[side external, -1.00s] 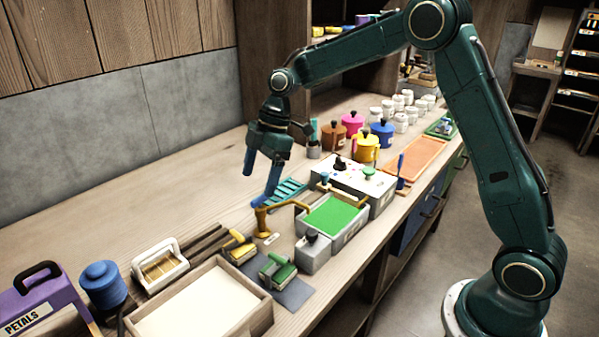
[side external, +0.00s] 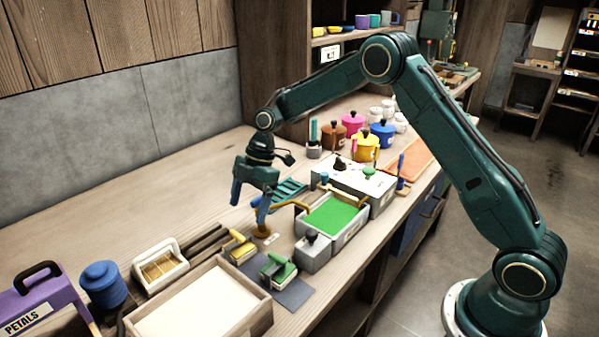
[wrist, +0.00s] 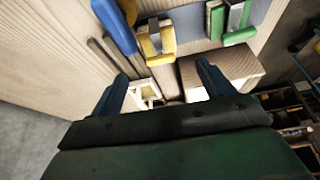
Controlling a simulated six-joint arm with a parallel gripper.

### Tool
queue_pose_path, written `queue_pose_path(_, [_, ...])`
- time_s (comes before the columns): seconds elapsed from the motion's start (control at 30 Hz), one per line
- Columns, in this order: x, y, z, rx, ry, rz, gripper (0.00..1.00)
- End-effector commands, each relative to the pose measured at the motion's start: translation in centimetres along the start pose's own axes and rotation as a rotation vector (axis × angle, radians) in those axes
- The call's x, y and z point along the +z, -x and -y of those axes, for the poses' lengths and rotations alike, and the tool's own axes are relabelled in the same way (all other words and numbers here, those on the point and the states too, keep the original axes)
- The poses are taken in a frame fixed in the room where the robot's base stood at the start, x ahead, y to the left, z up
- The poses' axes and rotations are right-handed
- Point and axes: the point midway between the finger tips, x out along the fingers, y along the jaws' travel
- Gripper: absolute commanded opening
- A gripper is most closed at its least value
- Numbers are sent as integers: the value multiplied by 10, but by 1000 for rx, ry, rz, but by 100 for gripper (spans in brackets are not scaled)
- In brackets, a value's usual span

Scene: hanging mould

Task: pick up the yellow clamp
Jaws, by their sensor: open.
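The yellow clamp (side external: 239,249) lies on a grey mat (side external: 294,292) on the bench, just left of a green clamp (side external: 278,270). In the wrist view the yellow clamp (wrist: 157,42) is at the top, ahead of my fingertips and between their lines. The green clamp (wrist: 232,22) is to its right. My gripper (side external: 252,198) is open and empty, pointing down, above and behind the yellow clamp in the side view. Its two fingers also show in the wrist view (wrist: 162,74), apart from the clamp.
A wooden tray (side external: 262,305) and a white caddy (side external: 158,268) flank the clamps. A box with a green top (side external: 333,217) is to the right.

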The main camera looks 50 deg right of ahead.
Motion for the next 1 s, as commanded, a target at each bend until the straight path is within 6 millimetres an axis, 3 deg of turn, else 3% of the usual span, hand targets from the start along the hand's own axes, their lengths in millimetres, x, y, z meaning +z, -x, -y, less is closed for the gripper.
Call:
queue_pose_path(0.3, [0,-46,0,-2,-1,0,80])
queue_pose_path(0.77, [0,-59,0,-1,-1,1,80])
queue_pose_path(1.0, [-2,-83,-1,-3,-1,1,80])
